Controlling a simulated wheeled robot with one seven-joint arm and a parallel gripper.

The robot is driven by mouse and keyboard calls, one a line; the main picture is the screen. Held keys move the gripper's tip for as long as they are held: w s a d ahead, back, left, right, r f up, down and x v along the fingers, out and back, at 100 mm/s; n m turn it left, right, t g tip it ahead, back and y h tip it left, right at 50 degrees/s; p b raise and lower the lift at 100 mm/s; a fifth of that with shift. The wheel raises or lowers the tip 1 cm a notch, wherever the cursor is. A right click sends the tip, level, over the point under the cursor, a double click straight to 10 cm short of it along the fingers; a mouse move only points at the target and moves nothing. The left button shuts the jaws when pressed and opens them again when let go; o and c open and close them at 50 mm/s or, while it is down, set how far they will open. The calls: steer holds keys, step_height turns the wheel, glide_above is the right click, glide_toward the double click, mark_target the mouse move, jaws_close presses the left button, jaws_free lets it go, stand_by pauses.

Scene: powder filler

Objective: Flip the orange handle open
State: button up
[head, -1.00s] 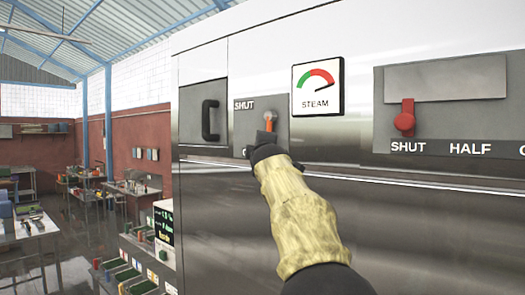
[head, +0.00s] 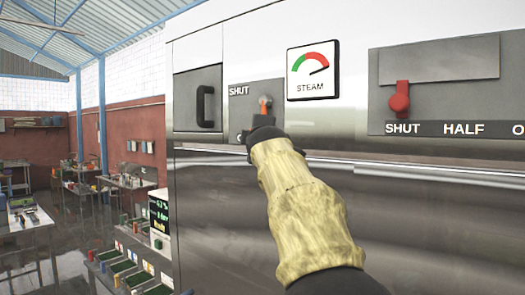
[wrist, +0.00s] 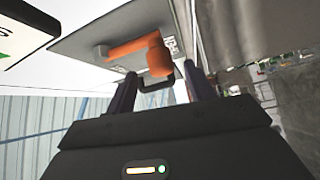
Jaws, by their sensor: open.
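The orange handle (head: 265,106) is on a grey plate (head: 241,107) marked SHUT, on the front of the steel machine. Its lower part is hidden behind my gripper (head: 262,130) in the head view. In the wrist view the orange handle (wrist: 133,49) shows as a bar with a thick round pivot, beside the SHUT lettering. My gripper (wrist: 160,82) is open, its two dark fingers apart close to the handle. A dark loop (wrist: 156,84) shows between the fingers. I cannot tell whether a finger touches the handle.
A STEAM gauge (head: 313,71) is right of the handle. A black pull (head: 205,106) is on the door to its left. A red lever (head: 400,100) stands by SHUT on a plate farther right. Benches (head: 25,232) stand in the room at left.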

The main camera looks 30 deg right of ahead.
steer(key=r+b+v, duration=0.1)
steer(key=b+v, duration=0.6)
steer(key=v, duration=0.5)
steer(key=shift+s+f, duration=0.3)
steer(key=shift+f, duration=0.25)
steer(key=shift+a, duration=0.15)
steer(key=shift+w, duration=0.1)
